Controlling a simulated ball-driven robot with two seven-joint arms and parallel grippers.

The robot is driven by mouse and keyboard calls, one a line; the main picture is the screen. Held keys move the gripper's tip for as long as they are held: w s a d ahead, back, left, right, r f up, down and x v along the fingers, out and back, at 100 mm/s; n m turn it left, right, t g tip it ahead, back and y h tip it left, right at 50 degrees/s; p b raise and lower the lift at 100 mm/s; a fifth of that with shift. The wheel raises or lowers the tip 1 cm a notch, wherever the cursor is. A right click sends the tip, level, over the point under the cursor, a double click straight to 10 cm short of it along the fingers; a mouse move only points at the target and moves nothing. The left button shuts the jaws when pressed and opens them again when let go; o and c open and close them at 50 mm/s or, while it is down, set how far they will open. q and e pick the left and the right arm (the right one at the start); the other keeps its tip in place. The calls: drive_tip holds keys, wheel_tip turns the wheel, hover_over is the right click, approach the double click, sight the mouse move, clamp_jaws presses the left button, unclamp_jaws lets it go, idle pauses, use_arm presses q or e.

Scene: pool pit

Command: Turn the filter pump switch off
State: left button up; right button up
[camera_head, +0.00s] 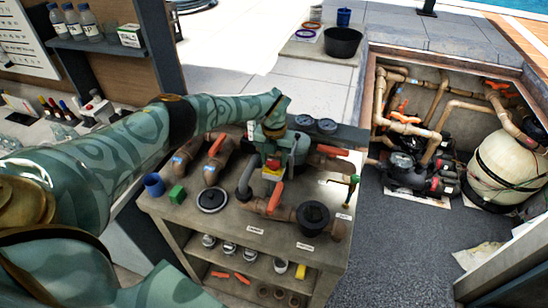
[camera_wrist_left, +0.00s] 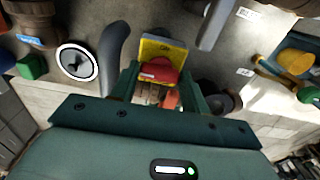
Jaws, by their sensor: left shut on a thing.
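The filter pump switch is a red knob (camera_wrist_left: 158,70) on a yellow plate (camera_wrist_left: 163,48), near the upper middle of the left wrist view. In the head view its red and yellow parts (camera_head: 272,164) show small at the back of the workbench, partly covered by my gripper. My left gripper (camera_wrist_left: 160,82) reaches down to it, with a dark green finger on each side of the red knob, and is shut on it. The exact contact and the knob's marking are too small to tell. In the head view the left gripper (camera_head: 271,143) covers part of the switch housing. My right gripper is not in view.
The workbench (camera_head: 180,215) holds pipes, orange valve handles (camera_head: 275,197), a black round lid (camera_head: 314,215), a white-rimmed disc (camera_head: 212,199), a green block (camera_head: 177,194) and a blue cup (camera_head: 153,184). A pit with pumps and a tank (camera_head: 508,165) lies to the right.

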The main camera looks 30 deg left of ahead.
sight(274, 161)
use_arm(q)
drive_tip(key=shift+w+r, duration=0.1)
drive_tip(key=shift+r, duration=0.05)
drive_tip(key=o, duration=1)
wheel_tip(274, 161, up, 16)
drive_tip(key=shift+r, duration=0.1)
